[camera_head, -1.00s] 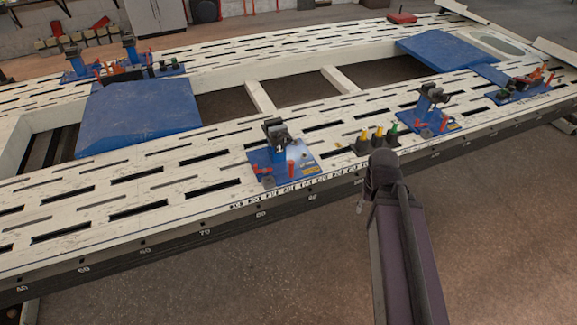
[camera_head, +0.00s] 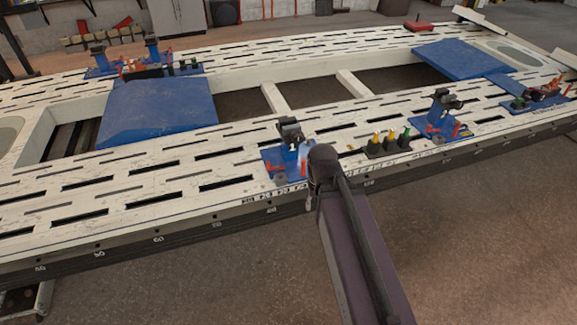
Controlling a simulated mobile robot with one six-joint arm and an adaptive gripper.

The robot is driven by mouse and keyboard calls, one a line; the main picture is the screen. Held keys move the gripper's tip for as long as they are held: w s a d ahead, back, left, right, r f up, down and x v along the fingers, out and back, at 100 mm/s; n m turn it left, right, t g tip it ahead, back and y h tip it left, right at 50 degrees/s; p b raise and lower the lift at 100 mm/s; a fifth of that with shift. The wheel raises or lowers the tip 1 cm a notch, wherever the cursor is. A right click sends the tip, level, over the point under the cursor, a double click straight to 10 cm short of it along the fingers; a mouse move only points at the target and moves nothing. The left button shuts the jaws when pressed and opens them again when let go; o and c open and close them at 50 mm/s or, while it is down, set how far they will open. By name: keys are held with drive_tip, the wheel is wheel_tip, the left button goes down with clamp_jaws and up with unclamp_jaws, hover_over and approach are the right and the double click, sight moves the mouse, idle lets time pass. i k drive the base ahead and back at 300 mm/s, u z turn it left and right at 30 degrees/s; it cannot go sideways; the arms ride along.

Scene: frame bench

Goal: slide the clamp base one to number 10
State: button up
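A blue clamp base with a dark upright clamp (camera_head: 290,132) stands on the near rail of the white slotted bench (camera_head: 130,190), just left of my arm's dark end. A second blue clamp base (camera_head: 432,132) stands farther right on the same rail. I cannot read which one is base one. A row of small dark number marks (camera_head: 262,198) runs along the bench edge in front of the left clamp base. My arm reaches from the lower right up to the bench edge and partly covers that base's right side. My gripper's fingers are not visible.
Yellow- and green-topped black pieces (camera_head: 389,142) stand between the two near bases. Blue plates (camera_head: 157,108) and (camera_head: 462,60) bridge the frame. More clamps (camera_head: 150,58) stand on the far rail. White numbers (camera_head: 217,225) line the side. The near rail's left part is clear.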

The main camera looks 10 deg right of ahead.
sight(294, 157)
drive_tip(key=u, duration=0.25)
drive_tip(key=i, duration=1)
drive_tip(key=u, duration=0.05)
